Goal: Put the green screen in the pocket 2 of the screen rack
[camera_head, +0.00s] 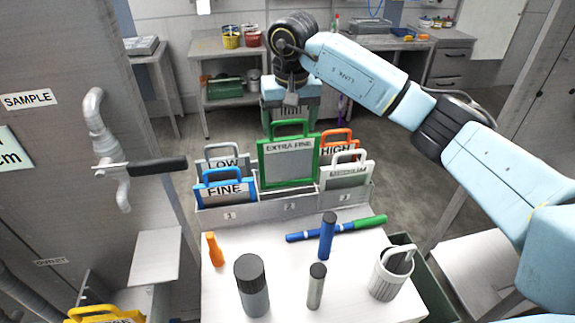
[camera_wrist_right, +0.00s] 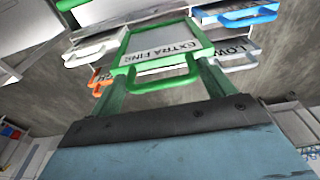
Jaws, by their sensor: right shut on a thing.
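The green screen (camera_head: 291,163), labelled EXTRA FINE, stands upright over the middle of the screen rack (camera_head: 259,211), behind the plate marked 2. Its lower edge shows above the rack's front wall; I cannot tell whether it is inside the pocket. My right gripper (camera_head: 290,118) reaches down from behind and is shut on the green screen's top handle. In the right wrist view the green screen (camera_wrist_right: 168,46) hangs beyond the gripper (camera_wrist_right: 163,82). My left gripper is not in view.
The blue FINE screen (camera_head: 225,189) and grey LOW screen (camera_head: 222,162) stand left in the rack. The white MEDIUM screen (camera_head: 346,173) and orange HIGH screen (camera_head: 337,148) stand right. Bottles, a blue-green marker (camera_head: 335,229) and a white cup (camera_head: 388,278) occupy the table in front.

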